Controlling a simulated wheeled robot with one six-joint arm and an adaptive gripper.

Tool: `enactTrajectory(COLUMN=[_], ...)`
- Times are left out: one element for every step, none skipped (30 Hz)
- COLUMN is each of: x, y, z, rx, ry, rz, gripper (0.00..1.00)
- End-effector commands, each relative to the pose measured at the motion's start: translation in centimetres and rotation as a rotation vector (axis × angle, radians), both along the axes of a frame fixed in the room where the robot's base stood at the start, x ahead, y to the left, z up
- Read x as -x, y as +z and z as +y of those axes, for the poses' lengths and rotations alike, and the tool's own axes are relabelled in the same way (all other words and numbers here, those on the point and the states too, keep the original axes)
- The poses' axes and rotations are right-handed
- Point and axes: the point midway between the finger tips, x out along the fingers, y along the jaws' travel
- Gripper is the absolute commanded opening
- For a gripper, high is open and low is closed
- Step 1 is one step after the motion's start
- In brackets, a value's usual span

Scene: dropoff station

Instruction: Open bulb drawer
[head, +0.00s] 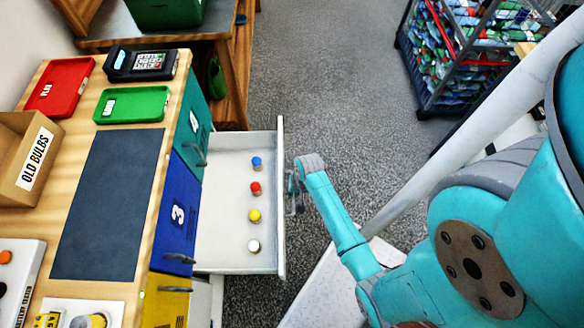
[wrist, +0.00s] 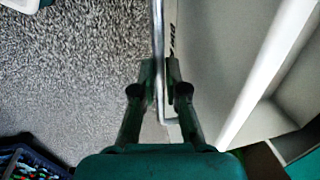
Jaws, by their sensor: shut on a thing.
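The white bulb drawer (head: 225,255) is pulled well out of the counter in the head view. Inside it stand a blue bulb (head: 257,163), a red bulb (head: 255,188), a yellow bulb (head: 254,215) and a white bulb (head: 254,246) in a row. My gripper (head: 295,186) is at the outer side of the drawer front. In the wrist view my gripper (wrist: 160,88) is shut on the metal drawer handle (wrist: 158,35), with a finger on each side of the bar. The drawer front (wrist: 205,60) is right of it.
The counter has a blue door (head: 181,215) with a 3, a teal door (head: 193,125) and a yellow one (head: 168,300). On top are a red tray (head: 60,87), a green tray (head: 132,104) and an OLD BULBS box (head: 22,160). A bottle cage (head: 470,60) stands at upper right. Floor between is clear.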

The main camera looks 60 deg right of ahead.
Motion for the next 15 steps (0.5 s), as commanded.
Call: enactTrajectory(x=[0.04, 0.04, 0.04, 0.03, 0.03, 0.02, 0.02, 0.01, 0.01, 0.0, -0.01, -0.01, -0.01, -0.01, -0.02], y=[-0.07, -0.07, -0.07, -0.06, -0.06, -0.06, -0.05, -0.05, -0.05, -0.04, -0.04, -0.04, -0.03, -0.03, 0.0], z=[0.01, 0.01, 0.01, 0.01, 0.01, 0.01, 0.01, 0.02, 0.01, 0.01, 0.0, 0.01, 0.01, 0.01, 0.0], rx=[0.001, 0.001, 0.001, 0.001, 0.001, 0.001, 0.001, 0.001, 0.001, 0.001, 0.001, 0.001, 0.001, 0.001, 0.001], ry=[0.0, 0.0, 0.0, 0.0, 0.0, 0.0, 0.0, 0.0, 0.0, 0.0, 0.0, 0.0, 0.0, 0.0, 0.0], rz=[0.001, 0.001, 0.001, 0.001, 0.001, 0.001, 0.001, 0.001, 0.001, 0.001, 0.001, 0.001, 0.001, 0.001, 0.001], gripper=[0.0, 0.0, 0.0, 0.14, 0.22, 0.32, 0.37, 0.37, 0.37, 0.37, 0.37, 0.37, 0.37, 0.37, 0.37])
